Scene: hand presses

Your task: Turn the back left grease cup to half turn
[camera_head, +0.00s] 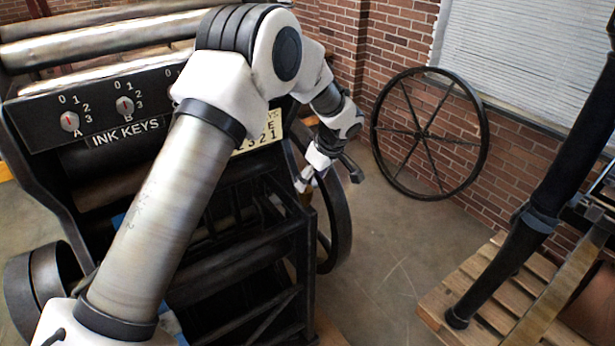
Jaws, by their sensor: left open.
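No grease cup can be made out; the back left one may be hidden behind my left arm or the press. The black press (262,250) stands at the left, with a dark flywheel at its right side, partly covered. My left arm reaches across the front of the press. Its gripper (328,178) is beside the right end of the press, near the flywheel rim. The gripper is small and partly turned away; its fingers are apart and I see nothing held between them. My right gripper is not in view.
An "INK KEYS" panel (110,139) carries knob A (69,121) and knob B (125,106), with more of it behind my arm. A spoked wheel (428,134) leans on the brick wall. A wooden pallet (470,293) lies at right. Floor between press and pallet is clear.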

